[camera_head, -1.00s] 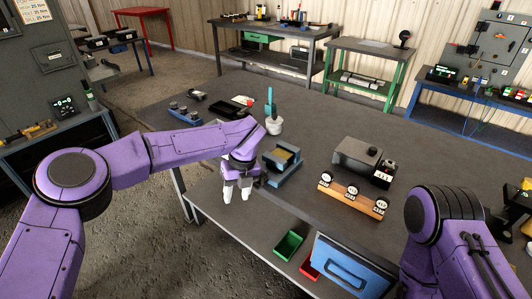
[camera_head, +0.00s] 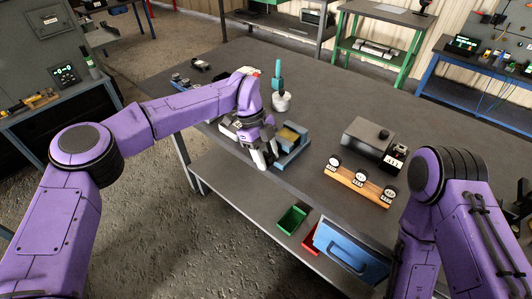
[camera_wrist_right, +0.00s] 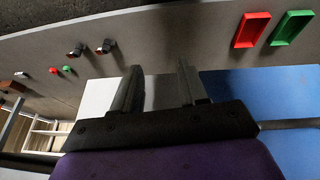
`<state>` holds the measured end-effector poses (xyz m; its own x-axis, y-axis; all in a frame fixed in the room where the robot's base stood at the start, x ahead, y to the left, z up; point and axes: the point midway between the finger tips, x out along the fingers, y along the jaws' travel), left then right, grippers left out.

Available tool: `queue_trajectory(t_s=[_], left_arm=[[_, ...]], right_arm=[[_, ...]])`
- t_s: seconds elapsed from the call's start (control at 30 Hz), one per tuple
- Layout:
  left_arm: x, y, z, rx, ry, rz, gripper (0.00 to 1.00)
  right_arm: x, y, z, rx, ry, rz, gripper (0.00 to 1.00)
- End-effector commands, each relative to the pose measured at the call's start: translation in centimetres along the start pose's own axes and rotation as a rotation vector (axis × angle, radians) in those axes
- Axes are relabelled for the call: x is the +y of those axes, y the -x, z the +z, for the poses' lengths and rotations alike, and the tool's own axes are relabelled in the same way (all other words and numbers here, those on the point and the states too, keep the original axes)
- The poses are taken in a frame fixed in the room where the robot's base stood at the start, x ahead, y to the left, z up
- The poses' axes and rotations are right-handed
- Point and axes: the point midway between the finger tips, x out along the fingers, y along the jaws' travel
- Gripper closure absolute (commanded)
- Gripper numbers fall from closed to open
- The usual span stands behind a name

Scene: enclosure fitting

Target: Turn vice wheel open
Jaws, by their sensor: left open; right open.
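The blue-grey vice (camera_head: 293,150), with a tan block in its top, stands near the table's front edge in the head view. My left gripper (camera_head: 262,162) is at the vice's left front side, pointing down with its fingers apart. I cannot tell whether it touches the vice. The vice wheel cannot be made out; the left gripper and wrist cover that side. My right gripper (camera_wrist_right: 160,88) shows in the right wrist view, open with nothing between its fingers.
Right of the vice are a grey box (camera_head: 368,138) and an orange strip with dials (camera_head: 358,187). A white pot with a teal-handled tool (camera_head: 281,101) stands behind the vice. Green (camera_head: 292,219) and red (camera_head: 311,242) bins and a blue case (camera_head: 350,252) are at the front.

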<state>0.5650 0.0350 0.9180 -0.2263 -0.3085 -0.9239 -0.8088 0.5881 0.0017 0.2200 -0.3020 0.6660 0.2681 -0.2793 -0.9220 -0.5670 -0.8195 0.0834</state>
Motion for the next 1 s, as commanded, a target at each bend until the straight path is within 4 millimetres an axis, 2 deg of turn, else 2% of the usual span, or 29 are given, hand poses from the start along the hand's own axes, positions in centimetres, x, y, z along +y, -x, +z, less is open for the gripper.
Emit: queue_trajectory(t_s=[0.2, 0.33, 0.37, 0.67, 1.0], left_arm=[[0.03, -0.09, 0.21, -0.001, 0.002, 0.000, 0.55], [0.06, -0.07, 0.17, 0.000, 0.002, 0.001, 0.98], [0.06, -0.07, 0.17, 0.000, 0.002, 0.001, 1.00], [0.08, -0.14, 0.24, 0.017, 0.002, 0.002, 1.00], [0.09, -0.19, 0.66, 0.199, 0.006, 0.002, 1.00]], right_arm=[[-0.02, -0.02, 0.00, 0.000, 0.000, 0.000, 0.57], [-0.01, -0.01, 0.01, 0.000, 0.000, 0.000, 0.57], [-0.01, -0.01, 0.01, 0.000, 0.000, 0.000, 0.57], [-0.02, -0.04, 0.01, 0.000, 0.000, 0.000, 0.57], [-0.04, -0.28, 0.11, 0.000, 0.000, 0.000, 0.57]])
